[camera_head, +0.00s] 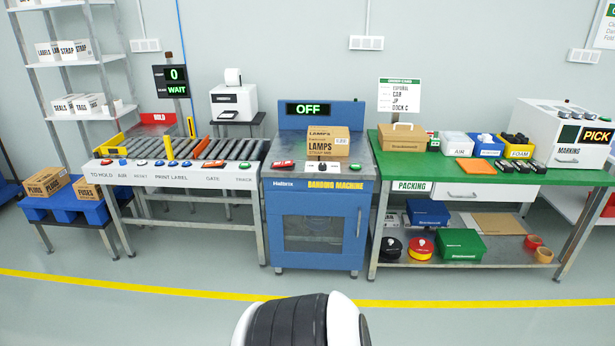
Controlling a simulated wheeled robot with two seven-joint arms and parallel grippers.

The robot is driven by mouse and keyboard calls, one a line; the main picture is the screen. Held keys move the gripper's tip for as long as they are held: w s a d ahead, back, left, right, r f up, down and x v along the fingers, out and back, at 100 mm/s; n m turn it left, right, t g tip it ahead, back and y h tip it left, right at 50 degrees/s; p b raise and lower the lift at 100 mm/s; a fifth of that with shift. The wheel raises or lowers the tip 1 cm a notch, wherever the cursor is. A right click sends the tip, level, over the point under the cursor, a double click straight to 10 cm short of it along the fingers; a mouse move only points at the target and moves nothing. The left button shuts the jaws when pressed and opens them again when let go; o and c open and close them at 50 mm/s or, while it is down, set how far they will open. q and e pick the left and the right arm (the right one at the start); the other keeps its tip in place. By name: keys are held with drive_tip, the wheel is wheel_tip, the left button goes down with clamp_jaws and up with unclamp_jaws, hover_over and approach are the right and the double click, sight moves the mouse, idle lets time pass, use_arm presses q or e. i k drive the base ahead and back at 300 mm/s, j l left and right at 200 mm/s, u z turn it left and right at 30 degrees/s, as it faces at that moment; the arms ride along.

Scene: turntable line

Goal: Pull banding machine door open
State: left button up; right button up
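The blue banding machine (317,196) stands at the centre between the roller conveyor and the green packing bench. Its door (313,234) is on the lower front, with a dark window and a vertical handle (359,222) at the right side. The door looks shut. A display (308,109) on top reads OFF. A cardboard box marked LAMPS (328,142) sits on the machine's top. Neither of my grippers is in the picture. A rounded white and black part, probably my own body, shows at the bottom centre.
The roller conveyor (195,154) with a row of buttons is at the left. The packing bench (395,160) with tubs and a drawer is at the right. Blue pallets with boxes stand far left. Grey floor with a yellow line (180,290) lies clear before the machine.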

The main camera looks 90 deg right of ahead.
sight(355, 206)
drive_tip(key=z, duration=2.85)
